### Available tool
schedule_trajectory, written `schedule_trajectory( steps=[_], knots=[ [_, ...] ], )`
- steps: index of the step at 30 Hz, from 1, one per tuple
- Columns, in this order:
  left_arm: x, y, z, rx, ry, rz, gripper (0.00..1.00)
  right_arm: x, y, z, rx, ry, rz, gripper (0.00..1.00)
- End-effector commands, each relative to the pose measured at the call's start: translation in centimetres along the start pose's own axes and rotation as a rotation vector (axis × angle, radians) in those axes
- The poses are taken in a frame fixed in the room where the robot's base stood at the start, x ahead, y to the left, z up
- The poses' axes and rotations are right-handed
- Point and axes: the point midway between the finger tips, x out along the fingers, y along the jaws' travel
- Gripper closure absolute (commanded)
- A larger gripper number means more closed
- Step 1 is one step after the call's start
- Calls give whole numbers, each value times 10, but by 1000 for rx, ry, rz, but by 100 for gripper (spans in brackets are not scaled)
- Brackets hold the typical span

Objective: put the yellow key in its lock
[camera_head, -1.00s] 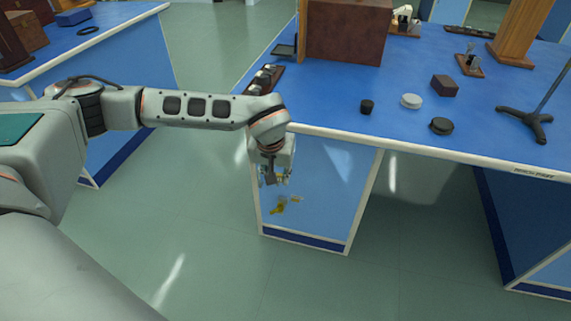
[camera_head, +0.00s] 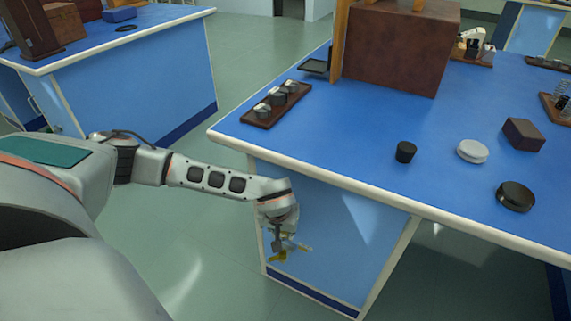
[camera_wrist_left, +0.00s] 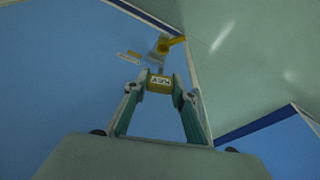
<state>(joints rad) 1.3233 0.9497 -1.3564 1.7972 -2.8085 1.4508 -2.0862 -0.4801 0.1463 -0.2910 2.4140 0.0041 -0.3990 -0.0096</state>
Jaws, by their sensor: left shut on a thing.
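My left gripper (camera_head: 283,236) hangs beside the near blue bench, below its top edge and in front of its side panel. The yellow key (camera_head: 279,257) shows small under the fingers, with a pale tag beside it. In the left wrist view the gripper (camera_wrist_left: 159,86) is shut on a small brass-coloured block with lettering. The yellow key (camera_wrist_left: 166,46) shows just beyond it, with a grey part between them and the tag (camera_wrist_left: 128,56) at its left. The key's exact shape is too small to tell. I cannot pick out its lock. My right gripper is not in view.
On the near bench (camera_head: 330,135) are a wooden board with round metal pieces (camera_head: 275,105), a brown box (camera_head: 400,47), a black cylinder (camera_head: 405,152), a white disc (camera_head: 472,151) and a black disc (camera_head: 515,196). Another blue bench (camera_head: 150,75) stands left, with floor between.

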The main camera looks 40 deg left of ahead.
Motion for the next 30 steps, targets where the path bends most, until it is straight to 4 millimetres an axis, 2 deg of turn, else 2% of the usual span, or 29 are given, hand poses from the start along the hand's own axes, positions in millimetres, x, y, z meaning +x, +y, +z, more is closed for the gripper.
schedule_trajectory(
  steps=[8, 20, 22, 30],
  knots=[
    [12, -1, 6, 1, -6, -3, 93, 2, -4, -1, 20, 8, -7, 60],
    [47, -3, 19, 3, -13, -7, 93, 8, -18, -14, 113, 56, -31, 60],
    [47, -1, 15, 1, -5, -4, 93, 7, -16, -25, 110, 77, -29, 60],
    [67, 0, 19, 0, -1, -1, 93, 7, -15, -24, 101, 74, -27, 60]
  ],
)
